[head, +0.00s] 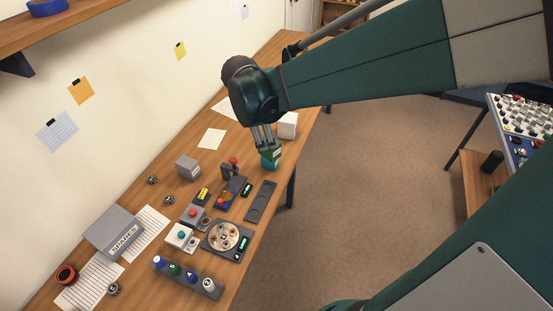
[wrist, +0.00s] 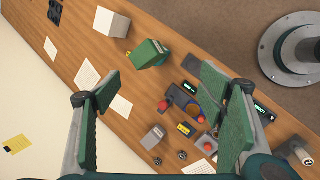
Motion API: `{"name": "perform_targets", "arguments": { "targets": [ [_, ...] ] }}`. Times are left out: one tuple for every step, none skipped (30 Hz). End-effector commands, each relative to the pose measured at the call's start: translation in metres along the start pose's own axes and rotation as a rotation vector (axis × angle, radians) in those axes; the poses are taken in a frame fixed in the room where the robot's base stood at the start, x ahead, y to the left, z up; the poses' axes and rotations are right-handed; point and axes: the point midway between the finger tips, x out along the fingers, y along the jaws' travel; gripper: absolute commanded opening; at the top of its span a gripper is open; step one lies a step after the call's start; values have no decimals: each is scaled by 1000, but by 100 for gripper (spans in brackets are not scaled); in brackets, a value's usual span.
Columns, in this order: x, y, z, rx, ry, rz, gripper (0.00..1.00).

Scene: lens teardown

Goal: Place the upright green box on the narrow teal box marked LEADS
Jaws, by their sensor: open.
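The green box (head: 272,152) stands toward the far end of the table in the head view, directly over the narrow teal box (head: 270,164), and looks to rest on it. A pale label shows on the side. In the wrist view the green box (wrist: 147,54) lies beyond my fingertips, with a strip of teal (wrist: 164,52) at its edge. My gripper (head: 263,145) is open, its fingers apart and empty in the wrist view (wrist: 160,80). It hangs over the boxes and hides part of them in the head view. I cannot read the LEADS marking.
A white box (head: 288,125) stands close behind. A dark tray (head: 261,202), a grey box (head: 187,168) and small parts lie nearer. A grey SPANES box (head: 114,233) and a bottle rack (head: 188,279) are at the near end. The table's right edge is close.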

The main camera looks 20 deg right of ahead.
Motion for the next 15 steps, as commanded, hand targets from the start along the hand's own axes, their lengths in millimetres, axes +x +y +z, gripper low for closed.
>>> {"name": "perform_targets", "arguments": {
  "targets": [
    [-8,-6,4,38,11,4,69],
    [-11,-8,5,63,19,7,69],
    [-16,-13,7,97,30,9,69],
    [-20,-16,8,123,38,10,69],
    [-24,-19,9,149,45,12,69],
    [-29,-23,11,183,56,15,69],
    [-33,-26,12,208,64,16,69],
    [-36,-30,13,234,72,16,69],
    [-41,-34,15,269,82,17,69],
    [-44,-37,16,295,90,19,69],
    [-48,-40,17,320,99,20,69],
    [-52,-45,18,355,110,20,69],
    [-56,-48,20,381,117,20,69],
    [-59,-52,21,408,125,20,69],
    [-63,-56,22,442,136,20,69]
  ]
}}
